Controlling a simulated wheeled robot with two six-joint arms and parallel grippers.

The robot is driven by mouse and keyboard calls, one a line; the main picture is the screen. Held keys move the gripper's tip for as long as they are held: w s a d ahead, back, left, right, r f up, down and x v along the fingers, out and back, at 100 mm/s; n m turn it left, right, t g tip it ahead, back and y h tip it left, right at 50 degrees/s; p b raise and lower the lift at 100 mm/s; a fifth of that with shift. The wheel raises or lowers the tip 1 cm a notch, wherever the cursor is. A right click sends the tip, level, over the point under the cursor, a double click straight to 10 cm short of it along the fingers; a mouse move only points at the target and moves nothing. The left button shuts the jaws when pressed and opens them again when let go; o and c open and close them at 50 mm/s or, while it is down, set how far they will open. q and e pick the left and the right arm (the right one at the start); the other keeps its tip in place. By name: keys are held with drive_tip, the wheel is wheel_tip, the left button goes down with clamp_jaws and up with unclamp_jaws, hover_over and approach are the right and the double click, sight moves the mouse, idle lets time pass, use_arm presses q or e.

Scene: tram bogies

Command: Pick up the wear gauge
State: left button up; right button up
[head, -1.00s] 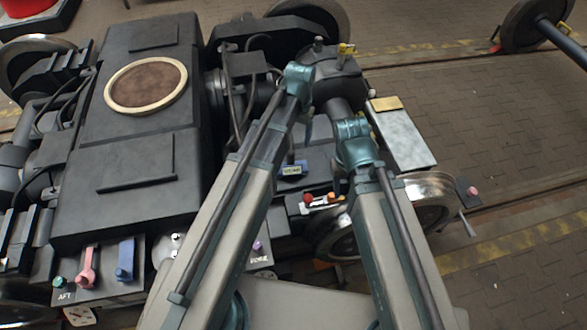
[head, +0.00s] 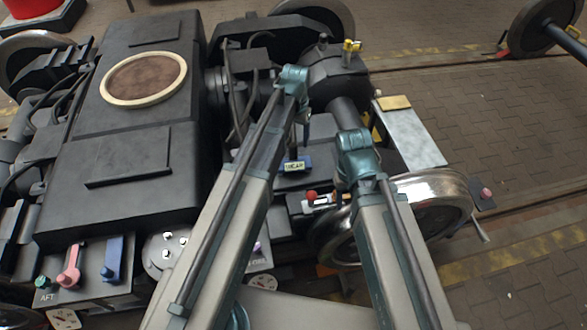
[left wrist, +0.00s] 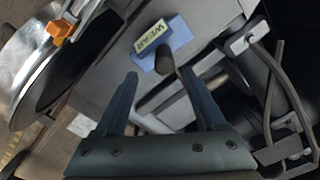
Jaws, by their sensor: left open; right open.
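The wear gauge (head: 295,165) is a blue block with a pale label reading WEAR, on a dark ledge of the bogie between my two arms in the head view. In the left wrist view the wear gauge (left wrist: 181,35) lies just beyond the fingertips, with a dark round post standing up from it toward the camera. My left gripper (left wrist: 161,76) is open and empty, its fingers on either side of the post's near end; no contact shows. In the head view my left gripper (head: 300,132) is above the gauge. My right gripper (head: 342,180) is to the right, mostly hidden by its wrist.
Cables (left wrist: 280,80) run at the right of the left wrist view. A grey plate (head: 411,137) lies behind my right arm.

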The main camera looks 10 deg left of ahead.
sight(293, 145)
use_arm(q)
drive_tip(key=shift+s+a+f+b, duration=0.1)
drive_tip(key=shift+a+f+b, duration=0.1)
drive_tip(key=shift+f+b, duration=1.3)
drive_tip(key=shift+a+f+b, duration=0.15)
drive_tip(key=shift+f+b, duration=1.1)
drive_tip(key=shift+f, duration=0.4)
drive_tip(key=shift+r, duration=0.1)
clamp_jaws()
